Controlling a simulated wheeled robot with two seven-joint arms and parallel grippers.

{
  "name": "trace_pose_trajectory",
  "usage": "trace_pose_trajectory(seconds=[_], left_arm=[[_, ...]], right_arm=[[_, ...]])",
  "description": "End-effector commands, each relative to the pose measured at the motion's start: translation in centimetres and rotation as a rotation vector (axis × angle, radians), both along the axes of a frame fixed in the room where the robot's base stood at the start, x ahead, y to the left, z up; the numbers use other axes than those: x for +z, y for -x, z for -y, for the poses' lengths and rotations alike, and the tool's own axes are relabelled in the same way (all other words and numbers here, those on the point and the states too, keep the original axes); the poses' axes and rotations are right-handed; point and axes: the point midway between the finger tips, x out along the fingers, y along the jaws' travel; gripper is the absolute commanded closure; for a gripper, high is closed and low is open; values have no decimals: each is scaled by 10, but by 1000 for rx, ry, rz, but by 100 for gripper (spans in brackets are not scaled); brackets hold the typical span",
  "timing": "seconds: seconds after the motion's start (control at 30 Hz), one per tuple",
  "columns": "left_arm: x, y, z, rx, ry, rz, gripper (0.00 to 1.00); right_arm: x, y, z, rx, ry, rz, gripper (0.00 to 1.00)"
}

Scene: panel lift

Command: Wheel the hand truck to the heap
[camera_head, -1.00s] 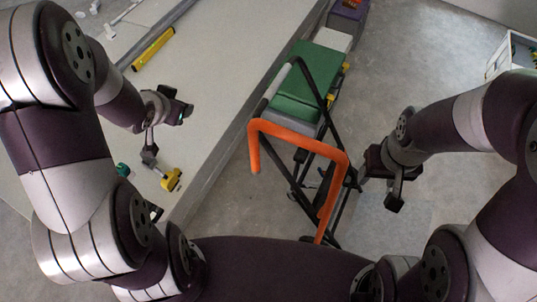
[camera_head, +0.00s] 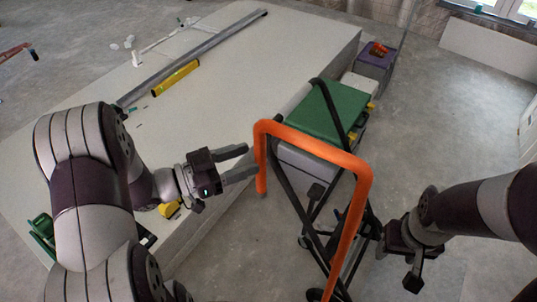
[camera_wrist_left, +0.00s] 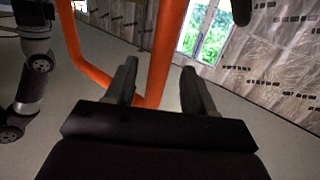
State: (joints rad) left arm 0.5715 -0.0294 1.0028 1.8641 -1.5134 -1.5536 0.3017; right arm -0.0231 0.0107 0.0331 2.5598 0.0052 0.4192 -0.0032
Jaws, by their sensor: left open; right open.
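The hand truck has an orange handle (camera_head: 315,146) and a black frame (camera_head: 322,262). It stands on the floor right of a large pale slab, with a green-topped case (camera_head: 328,108) behind its handle. My left gripper (camera_head: 250,162) is open, its fingers pointing at the handle's left side. In the left wrist view, the orange handle (camera_wrist_left: 168,45) shows between and beyond the open fingers (camera_wrist_left: 158,75); contact cannot be told. My right gripper (camera_head: 396,262) is open, right of the frame and apart from the handle. I cannot identify the heap.
The pale slab (camera_head: 290,45) fills the left, with a yellow level (camera_head: 175,78) and a long grey bar (camera_head: 195,55) on it. A purple box (camera_head: 377,62) with an orange item stands at the back. Bare floor (camera_head: 450,110) lies to the right.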

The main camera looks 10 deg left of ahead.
Motion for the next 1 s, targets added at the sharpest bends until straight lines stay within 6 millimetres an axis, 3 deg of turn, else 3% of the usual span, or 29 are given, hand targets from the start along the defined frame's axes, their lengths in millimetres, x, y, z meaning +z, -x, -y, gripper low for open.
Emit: trace_pose_trajectory(seconds=[0.1,0.3,0.67,0.7,0.87,1.0], left_arm=[[-1,-15,22,-5,-1,2,46],[0,-32,45,-1,-1,1,46],[0,-38,51,2,-1,0,46],[0,-38,51,2,-1,0,50],[0,-38,51,2,-1,0,100],[0,-38,51,2,-1,0,100]], right_arm=[[-3,0,0,0,0,0,44],[-4,0,0,0,0,0,44],[-4,0,0,0,0,-1,44],[-4,0,0,0,0,-1,44],[-4,0,0,0,0,-1,44],[-4,0,0,0,0,-1,44]])
